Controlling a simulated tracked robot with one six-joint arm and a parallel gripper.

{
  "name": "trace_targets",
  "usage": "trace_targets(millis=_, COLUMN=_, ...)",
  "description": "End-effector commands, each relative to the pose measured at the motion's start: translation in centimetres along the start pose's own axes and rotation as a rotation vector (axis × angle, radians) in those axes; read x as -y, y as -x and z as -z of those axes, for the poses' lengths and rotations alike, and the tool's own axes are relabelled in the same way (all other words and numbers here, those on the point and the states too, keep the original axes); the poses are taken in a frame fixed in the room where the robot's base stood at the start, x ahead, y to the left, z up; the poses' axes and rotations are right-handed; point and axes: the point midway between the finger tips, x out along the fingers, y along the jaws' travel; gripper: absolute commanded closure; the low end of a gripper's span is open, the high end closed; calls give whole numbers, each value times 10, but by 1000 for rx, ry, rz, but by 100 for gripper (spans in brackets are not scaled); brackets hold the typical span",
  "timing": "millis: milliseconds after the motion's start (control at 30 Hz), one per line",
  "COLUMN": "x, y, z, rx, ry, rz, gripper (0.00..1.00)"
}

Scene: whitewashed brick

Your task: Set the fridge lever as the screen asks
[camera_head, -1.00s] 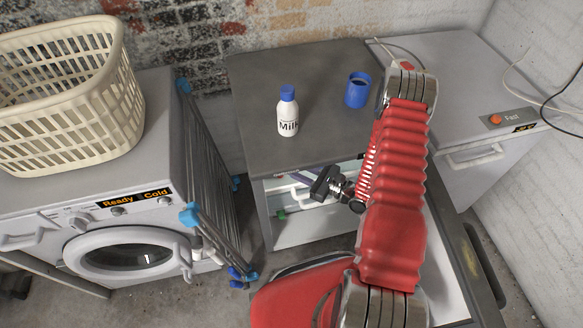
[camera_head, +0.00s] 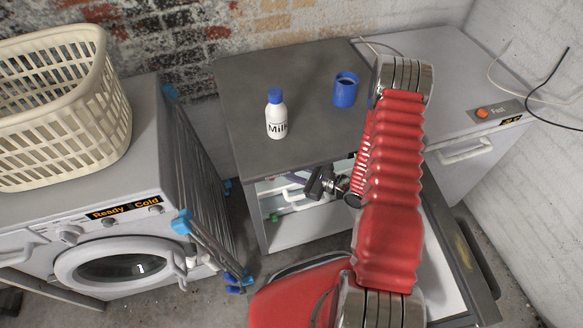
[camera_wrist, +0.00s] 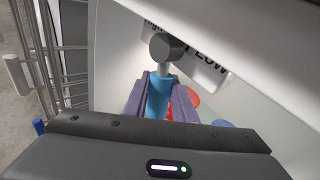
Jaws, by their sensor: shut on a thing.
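The fridge (camera_head: 234,133) stands open-fronted under a dark grey top, with a white interior. My gripper (camera_wrist: 160,90) reaches inside it. In the wrist view its purple-grey jaws are shut on the blue handle of the lever (camera_wrist: 157,97). The lever has a round dark grey end (camera_wrist: 166,47) at its top. Behind it is a white label (camera_wrist: 205,58) with the words High and Low, partly covered. In the head view my gripper's dark body shows at the fridge opening, and the lever is hidden there.
A milk bottle (camera_head: 276,116) and a blue cup (camera_head: 345,91) stand on the fridge top. At the left are a washer (camera_head: 50,211) reading Ready and Cold, a basket (camera_head: 70,115) and a folded rack (camera_head: 200,165). At the right is a white unit (camera_head: 450,60) marked Fast.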

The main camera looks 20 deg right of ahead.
Motion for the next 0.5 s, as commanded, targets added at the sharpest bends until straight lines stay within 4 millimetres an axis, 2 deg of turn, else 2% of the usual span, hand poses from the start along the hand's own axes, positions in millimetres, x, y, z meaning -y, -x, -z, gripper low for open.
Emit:
trace_targets(millis=333, x=-1, y=-2, z=-1, rx=-5, ry=7, rz=-7, gripper=100)
trace_targets(millis=367, x=-1, y=-2, z=-1, rx=-5, ry=7, rz=-8, gripper=75)
trace_targets(millis=500, x=-2, y=-2, z=-1, rx=-5, ry=6, rz=-9, gripper=66)
